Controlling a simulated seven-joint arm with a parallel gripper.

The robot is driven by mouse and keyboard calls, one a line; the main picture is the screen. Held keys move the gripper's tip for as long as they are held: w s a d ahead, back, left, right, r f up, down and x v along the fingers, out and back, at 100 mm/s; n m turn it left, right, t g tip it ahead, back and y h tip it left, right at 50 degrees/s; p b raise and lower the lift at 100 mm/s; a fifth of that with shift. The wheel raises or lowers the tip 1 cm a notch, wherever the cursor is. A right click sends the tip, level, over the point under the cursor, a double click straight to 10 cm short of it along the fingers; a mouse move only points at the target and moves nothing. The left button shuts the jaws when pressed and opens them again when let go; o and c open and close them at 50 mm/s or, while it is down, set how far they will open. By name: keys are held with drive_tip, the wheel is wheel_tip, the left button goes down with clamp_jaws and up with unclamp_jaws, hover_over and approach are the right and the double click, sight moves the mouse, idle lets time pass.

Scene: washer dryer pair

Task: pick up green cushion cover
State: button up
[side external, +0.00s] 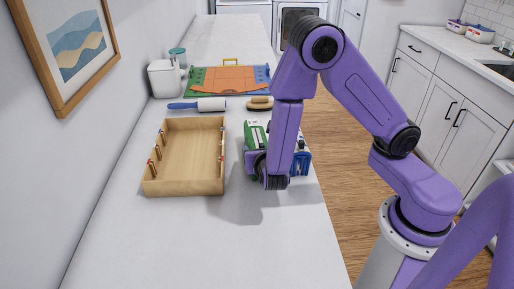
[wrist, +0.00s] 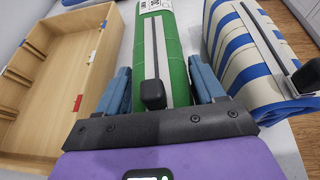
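The green cushion cover (wrist: 175,45) is a rolled green bundle with a white stripe and a printed label, lying lengthwise ahead of my gripper (wrist: 160,70) in the wrist view. My two blue fingers are spread apart, one on each side of the roll's near part; I cannot tell whether they touch it. A dark block shows over the stripe at the near end. In the side external view, the green cover (side external: 256,131) is mostly hidden behind my purple wrist, low over the counter. My fingers are hidden there.
A blue-and-white striped roll (wrist: 245,50) lies close to the right of the green one. An open wooden tray (side external: 185,185) stands to the left. The front counter is clear.

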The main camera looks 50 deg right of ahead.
drive_tip(key=shift+c, duration=0.9)
drive_tip(key=shift+r, duration=0.2)
